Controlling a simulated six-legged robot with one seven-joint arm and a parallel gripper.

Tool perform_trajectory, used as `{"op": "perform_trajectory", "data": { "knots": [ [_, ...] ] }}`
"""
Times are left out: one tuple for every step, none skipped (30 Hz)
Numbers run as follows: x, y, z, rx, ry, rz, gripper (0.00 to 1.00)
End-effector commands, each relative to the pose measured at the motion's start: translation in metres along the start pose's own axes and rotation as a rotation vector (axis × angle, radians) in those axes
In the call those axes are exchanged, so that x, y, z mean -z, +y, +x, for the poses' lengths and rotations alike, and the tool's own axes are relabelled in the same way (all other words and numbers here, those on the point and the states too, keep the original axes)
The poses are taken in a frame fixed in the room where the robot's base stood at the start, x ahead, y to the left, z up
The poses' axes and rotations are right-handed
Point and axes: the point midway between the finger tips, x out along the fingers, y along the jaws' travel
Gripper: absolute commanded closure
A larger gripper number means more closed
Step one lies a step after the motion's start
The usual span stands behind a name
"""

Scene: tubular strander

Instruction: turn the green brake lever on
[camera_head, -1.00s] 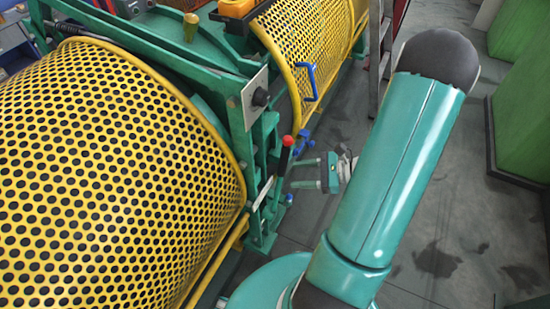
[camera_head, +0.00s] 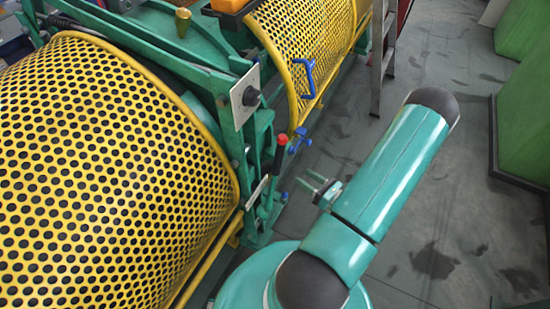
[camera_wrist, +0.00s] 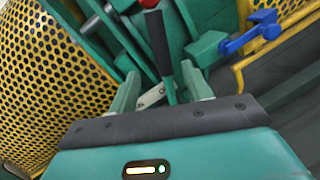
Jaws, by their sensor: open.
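The brake lever stands upright on the green machine frame; its red knob and black grip (camera_head: 279,158) show in the head view. In the wrist view the lever's black grip (camera_wrist: 158,42) runs down to a green shaft, with the red knob cut off at the top edge. My gripper (camera_head: 306,179) is open and empty, to the right of the lever in the head view, with a gap between them. In the wrist view the lever appears in line between the two fingers of my gripper (camera_wrist: 163,84), beyond them.
Yellow perforated guards (camera_head: 100,150) fill the left, with another guard (camera_head: 300,45) behind. A plate with a black knob (camera_head: 246,96) is above the lever. Blue handles (camera_head: 299,140) are close by on the right. A ladder (camera_head: 382,50) stands behind; grey floor is open to the right.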

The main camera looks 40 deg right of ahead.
Motion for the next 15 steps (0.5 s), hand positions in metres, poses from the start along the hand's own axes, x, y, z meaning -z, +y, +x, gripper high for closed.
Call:
{"op": "perform_trajectory", "data": {
  "knots": [
    [0.000, 0.001, 0.006, -0.002, -0.001, 0.000, 0.51],
    [0.000, 0.001, 0.011, -0.002, -0.001, 0.000, 0.51],
    [0.000, 0.001, 0.018, -0.001, -0.001, 0.000, 0.51],
    [0.000, 0.001, 0.023, -0.002, 0.000, 0.000, 0.51],
    [0.000, 0.001, 0.029, -0.002, 0.000, -0.001, 0.51],
    [0.000, 0.001, 0.037, -0.003, -0.001, -0.001, 0.51],
    [-0.001, 0.001, 0.043, -0.002, -0.001, -0.001, 0.51],
    [-0.001, 0.001, 0.050, -0.003, -0.001, -0.001, 0.51],
    [-0.001, 0.000, 0.058, -0.003, 0.000, -0.002, 0.51],
    [0.000, 0.000, 0.064, -0.003, 0.000, -0.002, 0.51],
    [-0.001, 0.001, 0.070, -0.004, 0.000, -0.002, 0.51],
    [-0.001, 0.001, 0.079, -0.004, -0.001, -0.002, 0.51],
    [-0.001, 0.000, 0.084, -0.004, 0.000, -0.002, 0.51],
    [-0.001, 0.000, 0.090, -0.004, 0.001, -0.002, 0.51],
    [-0.001, 0.001, 0.098, -0.006, 0.001, -0.002, 0.51]
  ]
}}
